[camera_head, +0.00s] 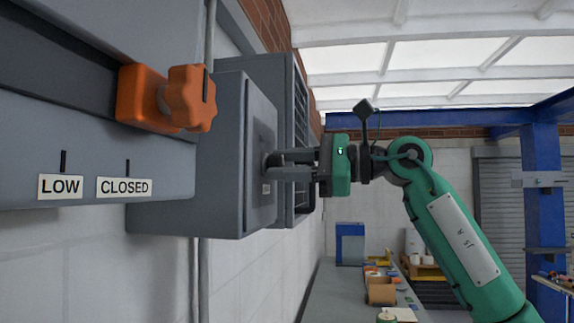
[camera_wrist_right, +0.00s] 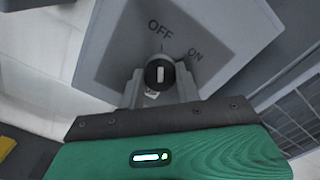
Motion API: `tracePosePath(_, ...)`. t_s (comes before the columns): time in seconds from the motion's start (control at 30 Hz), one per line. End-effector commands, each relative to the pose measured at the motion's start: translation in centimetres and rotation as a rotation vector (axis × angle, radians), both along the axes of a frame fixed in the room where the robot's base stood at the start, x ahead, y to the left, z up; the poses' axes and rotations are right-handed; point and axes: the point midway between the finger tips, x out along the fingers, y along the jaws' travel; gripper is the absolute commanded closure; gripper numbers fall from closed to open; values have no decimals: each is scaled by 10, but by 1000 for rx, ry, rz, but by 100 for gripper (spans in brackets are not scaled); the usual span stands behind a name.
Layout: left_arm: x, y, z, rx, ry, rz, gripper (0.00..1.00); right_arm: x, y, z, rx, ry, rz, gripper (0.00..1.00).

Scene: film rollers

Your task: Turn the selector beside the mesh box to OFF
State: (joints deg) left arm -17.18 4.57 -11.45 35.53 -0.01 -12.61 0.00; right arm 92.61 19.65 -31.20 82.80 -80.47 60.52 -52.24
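The selector (camera_wrist_right: 160,75) is a round dark knob with a white pointer bar, on a grey box face (camera_head: 262,125). Its pointer is upright in the right wrist view, in line with the tick under OFF; the ON mark lies to its right. My right gripper (camera_head: 283,166) reaches the knob from the right in the head view. Its two fingers (camera_wrist_right: 160,85) stand on either side of the knob and appear closed against it. The mesh box (camera_head: 300,140) with dark slats is just behind the selector box. My left gripper is out of view.
A nearer grey panel has an orange lobed knob (camera_head: 192,98) and LOW (camera_head: 60,186) and CLOSED (camera_head: 124,187) labels. A bench (camera_head: 338,290) with small items runs below along the wall. A blue post (camera_head: 541,170) stands at the right.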

Motion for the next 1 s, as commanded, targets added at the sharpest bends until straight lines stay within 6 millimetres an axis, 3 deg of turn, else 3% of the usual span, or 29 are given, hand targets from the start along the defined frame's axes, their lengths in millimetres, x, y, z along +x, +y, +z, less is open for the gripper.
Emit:
tracePosePath(0.03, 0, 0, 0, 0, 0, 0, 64, 0, 0, 1, 2, -2, -1, 59)
tracePosePath(0.1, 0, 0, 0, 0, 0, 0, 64, 0, 0, 1, 2, -2, -1, 45)
tracePosePath(0.37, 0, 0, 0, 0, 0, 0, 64, 0, 0, 0, 1, 0, -1, 45)
tracePosePath(0.53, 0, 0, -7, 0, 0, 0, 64, -2, -11, -2, 2, -1, -2, 45)
tracePosePath(1.0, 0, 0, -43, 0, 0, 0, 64, -28, -107, -2, 2, -1, -4, 45)
